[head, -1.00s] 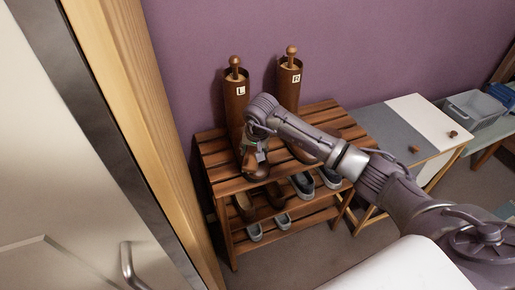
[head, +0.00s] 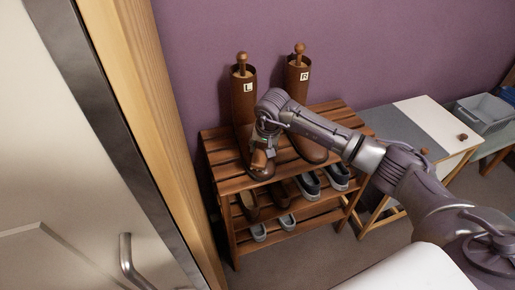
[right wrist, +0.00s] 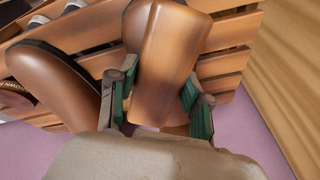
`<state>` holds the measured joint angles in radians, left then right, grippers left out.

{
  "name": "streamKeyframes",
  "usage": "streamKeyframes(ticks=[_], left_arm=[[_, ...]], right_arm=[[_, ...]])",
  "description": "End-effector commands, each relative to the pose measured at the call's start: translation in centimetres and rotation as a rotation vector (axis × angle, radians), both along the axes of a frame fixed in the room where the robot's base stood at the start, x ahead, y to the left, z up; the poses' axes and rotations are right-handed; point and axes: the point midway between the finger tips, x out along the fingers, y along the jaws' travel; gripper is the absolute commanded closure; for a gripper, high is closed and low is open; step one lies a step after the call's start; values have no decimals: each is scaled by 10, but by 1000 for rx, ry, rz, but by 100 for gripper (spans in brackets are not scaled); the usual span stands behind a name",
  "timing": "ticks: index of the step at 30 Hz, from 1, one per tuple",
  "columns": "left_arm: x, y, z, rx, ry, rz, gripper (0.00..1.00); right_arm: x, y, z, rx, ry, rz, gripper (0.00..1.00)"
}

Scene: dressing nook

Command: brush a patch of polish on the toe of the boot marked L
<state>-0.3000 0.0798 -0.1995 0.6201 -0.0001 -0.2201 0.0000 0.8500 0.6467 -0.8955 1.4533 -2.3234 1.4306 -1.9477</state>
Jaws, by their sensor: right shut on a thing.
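The brown boot marked L (head: 243,110) stands upright on the top of the slatted rack, its toe facing forward. My right gripper (head: 262,146) is over its toe. In the right wrist view the green-padded fingers (right wrist: 158,105) are shut on a smooth brown brush (right wrist: 166,62). The brush lies over the L boot's toe; its bristles are hidden, and I cannot tell whether they touch the leather. The polish patch cannot be made out. The boot marked R (head: 298,95) stands to the right, and its toe shows in the right wrist view (right wrist: 50,85). My left gripper is not in view.
The wooden rack (head: 225,186) holds several shoes on its lower shelves. A round tin (right wrist: 14,106) shows at the wrist view's left edge. A grey-and-white table (head: 425,118) stands right, with a clear bin (head: 488,112) beyond. A pale door (head: 60,150) fills the left.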

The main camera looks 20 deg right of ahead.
Motion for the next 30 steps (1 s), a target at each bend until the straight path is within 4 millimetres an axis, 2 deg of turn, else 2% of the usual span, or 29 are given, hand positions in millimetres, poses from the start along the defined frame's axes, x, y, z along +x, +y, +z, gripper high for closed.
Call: streamKeyframes(ticks=[15,23,30], left_arm=[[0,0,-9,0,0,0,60],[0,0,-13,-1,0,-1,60],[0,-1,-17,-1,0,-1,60]], right_arm=[[-3,-34,1,-1,1,0,78],[-6,-31,-1,-1,1,1,78],[-5,-12,-3,0,-1,2,78]])
